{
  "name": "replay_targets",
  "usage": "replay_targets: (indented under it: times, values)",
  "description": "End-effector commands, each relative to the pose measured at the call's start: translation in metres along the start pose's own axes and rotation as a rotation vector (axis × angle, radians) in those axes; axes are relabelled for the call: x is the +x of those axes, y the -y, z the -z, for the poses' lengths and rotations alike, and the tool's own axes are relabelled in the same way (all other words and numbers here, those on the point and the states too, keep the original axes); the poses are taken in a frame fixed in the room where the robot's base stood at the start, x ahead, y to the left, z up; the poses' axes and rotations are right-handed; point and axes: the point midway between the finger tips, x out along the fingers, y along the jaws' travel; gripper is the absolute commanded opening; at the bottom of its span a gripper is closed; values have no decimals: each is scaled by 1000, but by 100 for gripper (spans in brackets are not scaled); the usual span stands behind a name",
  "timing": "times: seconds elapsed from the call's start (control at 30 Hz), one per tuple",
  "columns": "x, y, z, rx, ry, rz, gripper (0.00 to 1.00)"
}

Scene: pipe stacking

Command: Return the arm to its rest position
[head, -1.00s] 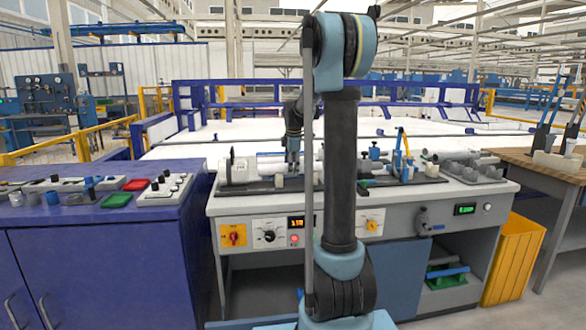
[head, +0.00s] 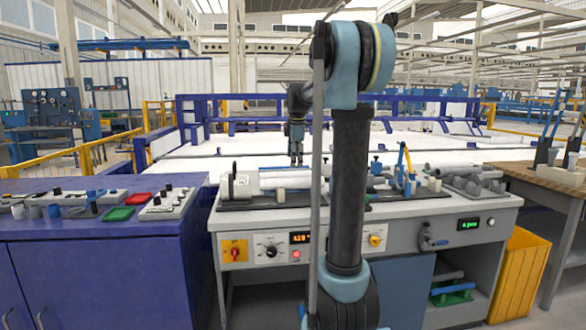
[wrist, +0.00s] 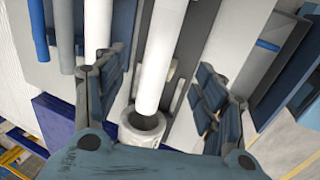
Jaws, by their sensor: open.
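My gripper (head: 295,162) hangs over the grey workbench (head: 410,208), pointing down, above the white pipes (head: 285,182). In the wrist view my gripper (wrist: 163,100) has its two fingers spread wide apart, with nothing held between them. A white pipe (wrist: 160,55) runs below and between the fingers, its near end by a round grey-white collar (wrist: 143,127). In the head view my arm's upright link hides the middle of the bench and part of the pipes.
A blue cabinet (head: 95,255) with small parts and red and green trays stands at left. An upright blue tool (head: 403,160) and a grey rack (head: 470,186) stand on the bench's right. A yellow bin (head: 520,275) is beside the bench. Space above the bench is clear.

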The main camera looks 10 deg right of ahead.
Motion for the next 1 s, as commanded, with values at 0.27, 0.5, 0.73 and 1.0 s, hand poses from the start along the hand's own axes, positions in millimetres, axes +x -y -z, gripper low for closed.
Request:
replay_targets:
  times: [0.27,0.5,0.73,1.0]
  values:
    - [-9,36,0,106,0,7,64]
    - [-11,106,-1,324,3,21,64]
    - [-6,174,-2,535,10,35,64]
    - [9,254,-3,781,20,48,64]
